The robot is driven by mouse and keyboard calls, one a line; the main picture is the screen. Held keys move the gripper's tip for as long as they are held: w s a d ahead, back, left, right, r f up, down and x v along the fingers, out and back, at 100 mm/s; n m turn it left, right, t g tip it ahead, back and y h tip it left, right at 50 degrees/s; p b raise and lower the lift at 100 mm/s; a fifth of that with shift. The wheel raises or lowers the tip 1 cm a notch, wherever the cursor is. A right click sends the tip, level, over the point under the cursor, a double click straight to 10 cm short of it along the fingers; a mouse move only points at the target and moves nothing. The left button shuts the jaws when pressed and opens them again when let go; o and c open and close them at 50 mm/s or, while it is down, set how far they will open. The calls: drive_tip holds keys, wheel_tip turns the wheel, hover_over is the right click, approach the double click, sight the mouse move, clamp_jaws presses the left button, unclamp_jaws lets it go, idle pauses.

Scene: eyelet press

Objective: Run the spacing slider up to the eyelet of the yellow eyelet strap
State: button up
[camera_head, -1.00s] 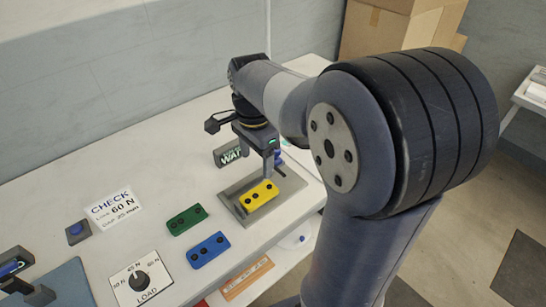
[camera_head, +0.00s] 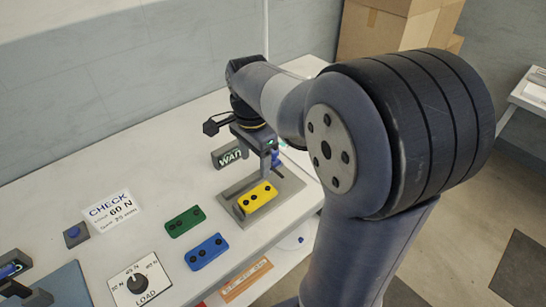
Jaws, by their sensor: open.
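The yellow eyelet strap (camera_head: 257,197) lies on a grey plate (camera_head: 290,187), with dark round holes along its top. My gripper (camera_head: 267,172) points down just behind the strap's far end, above the plate. It is open, with no object visible between its fingers. A small blue part (camera_head: 276,159) shows beside the fingers; I cannot tell whether it is the spacing slider. The slider is not clearly identifiable, being small or hidden behind my gripper.
A green strap (camera_head: 185,221) and a blue strap (camera_head: 207,251) lie left of the plate. A LOAD dial (camera_head: 138,281), a CHECK card (camera_head: 112,209) reading 60 N and a blue button (camera_head: 74,234) are further left. A dark sign (camera_head: 227,156) stands behind the plate.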

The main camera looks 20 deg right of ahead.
drive_tip(key=w+d+n+t, duration=0.1)
drive_tip(key=w+d+n, duration=0.1)
drive_tip(key=w+d+n+t+h+p, duration=0.1)
drive_tip(key=w+d+n, duration=0.1)
drive_tip(key=n, duration=0.1)
drive_tip(key=w+d+n+t, duration=0.1)
drive_tip(key=d+n, duration=0.1)
drive_tip(key=shift+w+d+r+n+h+p, duration=0.2)
drive_tip(key=shift+w+r+n+h+p, duration=0.1)
drive_tip(key=shift+w+n+h, duration=0.1)
drive_tip(key=shift+c, duration=0.5)
drive_tip(key=shift+n+t, duration=0.4)
drive_tip(key=shift+n, duration=0.1)
drive_tip(key=x, duration=1.1)
drive_tip(key=shift+w+d+r+p, duration=0.15)
drive_tip(key=shift+w+d+p, duration=0.1)
drive_tip(key=shift+d+p, duration=0.1)
drive_tip(key=shift+c, duration=0.4)
